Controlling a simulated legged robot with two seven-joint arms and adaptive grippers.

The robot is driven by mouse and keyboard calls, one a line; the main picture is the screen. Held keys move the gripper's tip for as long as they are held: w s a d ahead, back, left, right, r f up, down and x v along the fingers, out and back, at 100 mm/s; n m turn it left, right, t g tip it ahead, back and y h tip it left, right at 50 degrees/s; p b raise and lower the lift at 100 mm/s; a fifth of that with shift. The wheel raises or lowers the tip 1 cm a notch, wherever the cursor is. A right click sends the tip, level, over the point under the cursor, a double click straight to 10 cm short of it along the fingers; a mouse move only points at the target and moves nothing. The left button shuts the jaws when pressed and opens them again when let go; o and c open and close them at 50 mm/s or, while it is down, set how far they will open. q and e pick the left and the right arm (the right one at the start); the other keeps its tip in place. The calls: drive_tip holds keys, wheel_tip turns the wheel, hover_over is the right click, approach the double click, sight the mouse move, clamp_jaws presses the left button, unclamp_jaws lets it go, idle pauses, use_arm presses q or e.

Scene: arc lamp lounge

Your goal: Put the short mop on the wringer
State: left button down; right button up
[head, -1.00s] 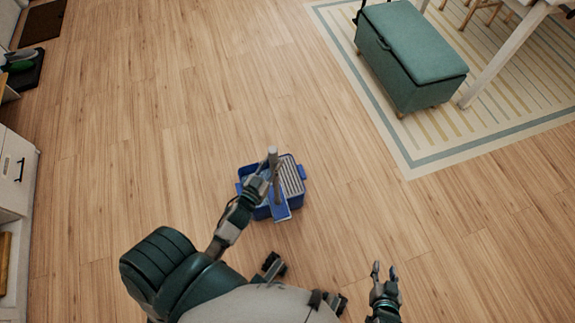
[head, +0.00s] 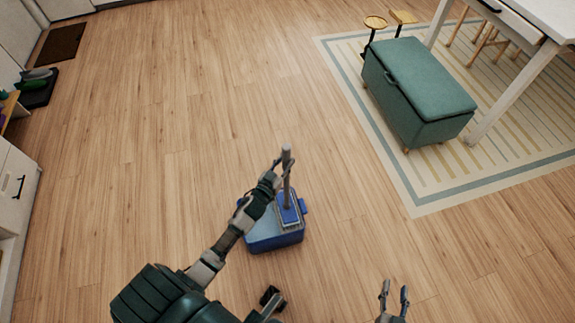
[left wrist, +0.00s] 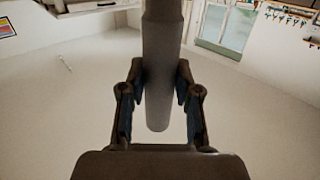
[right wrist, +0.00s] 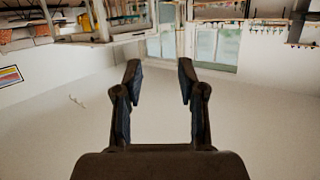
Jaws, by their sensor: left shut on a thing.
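The short mop has a grey handle (head: 287,154), upright, and a flat blue head (head: 291,211). My left gripper (head: 279,170) is shut on the upper handle; the handle also shows between its fingers in the left wrist view (left wrist: 158,85). The mop head is over the right part of the blue bucket (head: 262,243), where the grey wringer (head: 291,224) shows only as an edge around it. I cannot tell whether the head rests on the wringer or hovers just above. My right gripper (head: 394,292) is open and empty, right of the bucket; its spread fingers show in the right wrist view (right wrist: 158,95).
A green storage bench (head: 420,90) stands on a striped rug (head: 420,195) at the upper right, beside a white table (head: 510,90). A white cabinet (head: 15,185) lines the left edge. The wooden floor around the bucket is clear.

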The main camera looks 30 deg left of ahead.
sight(284, 168)
use_arm(q)
drive_tip(key=shift+w+a, duration=0.15)
drive_tip(key=shift+w, duration=0.25)
drive_tip(key=shift+w+a+f, duration=0.1)
drive_tip(key=shift+f, duration=0.05)
wheel_tip(284, 168, down, 4)
drive_tip(key=shift+r+b, duration=0.25)
drive_tip(key=shift+b, duration=0.75)
drive_tip(key=shift+r, duration=0.15)
use_arm(e)
drive_tip(key=r+t, duration=0.2)
drive_tip(key=r, duration=0.1)
drive_tip(key=w+a+r+t+y, duration=0.1)
drive_tip(key=r+t, duration=0.1)
drive_tip(key=shift+r, duration=0.1)
use_arm(q)
drive_tip(key=c, duration=0.8)
unclamp_jaws()
use_arm(e)
drive_tip(key=shift+w+a, duration=0.1)
